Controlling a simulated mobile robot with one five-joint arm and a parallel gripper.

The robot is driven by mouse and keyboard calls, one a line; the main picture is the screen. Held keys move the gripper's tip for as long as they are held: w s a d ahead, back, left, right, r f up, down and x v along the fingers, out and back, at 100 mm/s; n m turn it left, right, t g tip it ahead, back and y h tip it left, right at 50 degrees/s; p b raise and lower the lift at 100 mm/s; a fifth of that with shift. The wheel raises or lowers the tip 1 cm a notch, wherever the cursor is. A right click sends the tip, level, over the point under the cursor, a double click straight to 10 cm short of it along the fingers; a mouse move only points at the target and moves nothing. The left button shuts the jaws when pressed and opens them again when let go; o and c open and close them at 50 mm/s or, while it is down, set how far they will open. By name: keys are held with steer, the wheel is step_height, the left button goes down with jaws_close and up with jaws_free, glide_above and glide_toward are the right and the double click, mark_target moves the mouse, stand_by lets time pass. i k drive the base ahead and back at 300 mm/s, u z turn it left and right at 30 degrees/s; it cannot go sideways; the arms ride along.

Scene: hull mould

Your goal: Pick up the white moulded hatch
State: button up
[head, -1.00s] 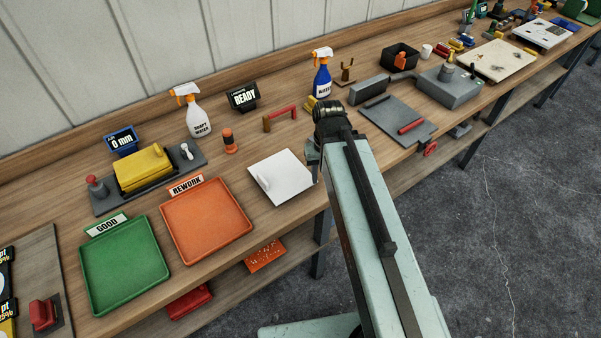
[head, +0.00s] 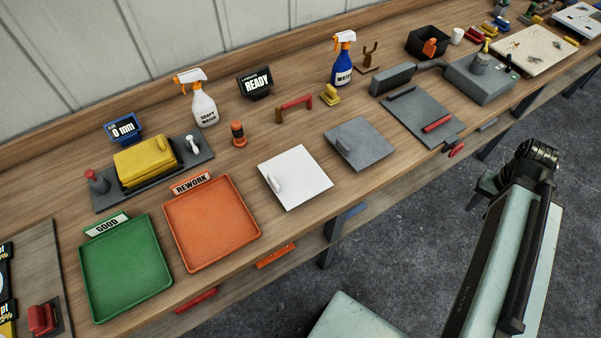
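The white moulded hatch (head: 304,183) is a square white plate with a small raised white grip near its left side. It lies flat on the wooden bench, right of the orange tray. My arm is at the right of the head view, over the grey floor in front of the bench. My gripper (head: 486,186) is a dark shape at the arm's far end, well to the right of the white hatch and apart from it. Its fingers are mostly hidden by the wrist, so I cannot see whether they are open.
A grey plate (head: 368,150) of similar shape lies just right of the white hatch. The orange REWORK tray (head: 252,229) and green GOOD tray (head: 162,262) stand to the left. A red-handled piece (head: 293,104) and yellow block (head: 330,95) are behind. Bare wood surrounds the white hatch.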

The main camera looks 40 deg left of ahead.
mark_target(294, 175)
steer(key=k, duration=2.15)
steer(key=u, duration=1.8)
steer(key=i, duration=1)
